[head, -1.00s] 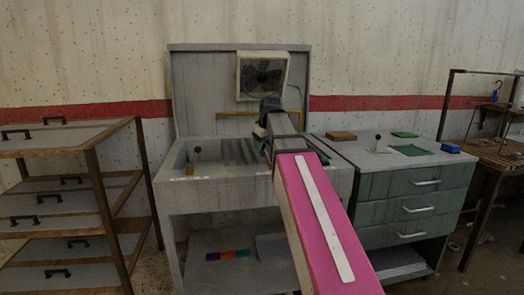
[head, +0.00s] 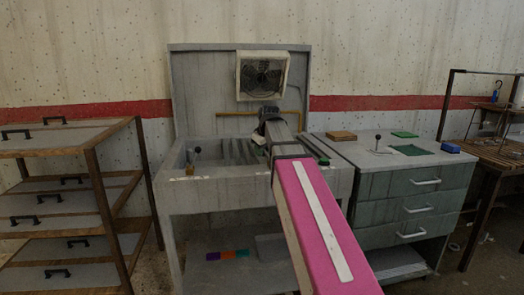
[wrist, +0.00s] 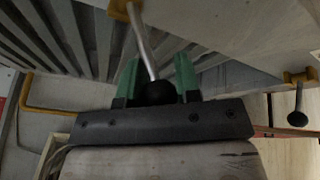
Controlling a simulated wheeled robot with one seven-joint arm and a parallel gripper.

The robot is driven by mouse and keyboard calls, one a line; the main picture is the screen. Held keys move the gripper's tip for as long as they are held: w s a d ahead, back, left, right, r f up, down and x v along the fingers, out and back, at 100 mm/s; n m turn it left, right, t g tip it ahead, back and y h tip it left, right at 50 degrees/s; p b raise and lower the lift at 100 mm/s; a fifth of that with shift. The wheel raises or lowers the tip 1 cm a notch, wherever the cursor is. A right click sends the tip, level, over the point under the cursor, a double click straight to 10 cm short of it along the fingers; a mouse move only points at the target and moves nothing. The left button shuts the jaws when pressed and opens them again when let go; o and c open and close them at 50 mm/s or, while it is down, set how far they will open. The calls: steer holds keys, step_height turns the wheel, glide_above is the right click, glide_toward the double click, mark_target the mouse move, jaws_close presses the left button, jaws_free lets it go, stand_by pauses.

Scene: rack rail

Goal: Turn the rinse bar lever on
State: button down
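In the wrist view, a lever with a metal rod and a black ball knob (wrist: 160,92) rises from a yellow mount on the grey sink unit. My gripper (wrist: 159,75) has its green fingers on either side of this knob, with little or no gap, and looks shut on it. The head view shows my gripper (head: 258,146) low over the sink; my arm hides this lever there. A second black-knobbed lever (wrist: 297,118) on a yellow mount shows at right in the wrist view. A lever (head: 196,151) stands at the sink's front left in the head view. No labels are readable.
The sink unit (head: 230,198) has a tall back panel with a fan (head: 263,75) and a yellow pipe (head: 233,113). A drawer cabinet (head: 410,185) with small items on top stands at right. A shelf rack (head: 92,165) stands at left.

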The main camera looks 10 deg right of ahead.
steer(key=shift+d+r+m+y, duration=0.15)
steer(key=shift+d+r+y, duration=0.05)
steer(key=shift+d+y, duration=0.3)
steer(key=shift+d+r+m+y, duration=0.15)
steer(key=shift+d+y, duration=0.2)
steer(key=shift+y, duration=0.25)
steer(key=shift+d+r+m+y, duration=0.15)
steer(key=shift+d+m+y, duration=0.15)
steer(key=shift+d+y, duration=0.75)
steer(key=d+y, duration=0.1)
steer(key=y, duration=0.1)
steer(key=d+y, duration=0.1)
steer(key=shift+m+t+y, duration=0.3)
steer(key=shift+m+y, duration=0.05)
steer(key=shift+m, duration=0.05)
steer(key=shift+d, duration=0.4)
steer(key=shift+d+f, duration=0.15)
steer(key=shift+f, duration=0.05)
steer(key=c, duration=0.8)
jaws_free()
